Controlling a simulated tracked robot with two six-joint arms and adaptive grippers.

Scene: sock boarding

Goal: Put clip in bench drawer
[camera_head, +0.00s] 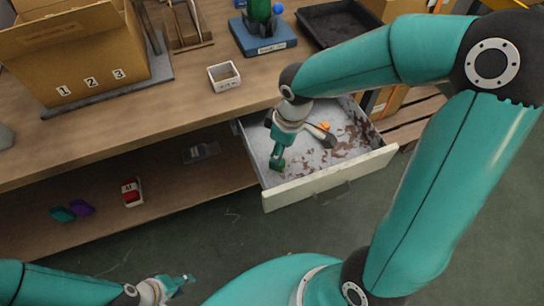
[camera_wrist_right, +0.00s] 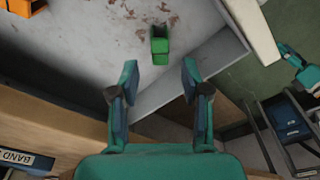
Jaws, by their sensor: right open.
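The bench drawer (camera_head: 328,184) is pulled open under the bench; its pale floor has brown patches. My right gripper (camera_head: 302,150) is over the drawer, fingers spread. In the right wrist view, a green clip (camera_wrist_right: 160,46) shows against the drawer floor, just beyond and between the open fingertips (camera_wrist_right: 160,70), touching neither. I cannot tell whether it rests on the floor or is slightly above it. A green piece by the lower finger in the head view looks like the same clip (camera_head: 276,163). My left gripper (camera_head: 178,284) is low at the bottom left, away from the bench.
An orange item (camera_head: 324,126) lies in the drawer, also in the wrist view (camera_wrist_right: 24,6). The benchtop holds a cardboard box (camera_head: 80,50), a white square holder (camera_head: 224,77), a blue stand (camera_head: 262,38) and a black tray (camera_head: 338,22). Small items lie on the lower shelf (camera_head: 160,170).

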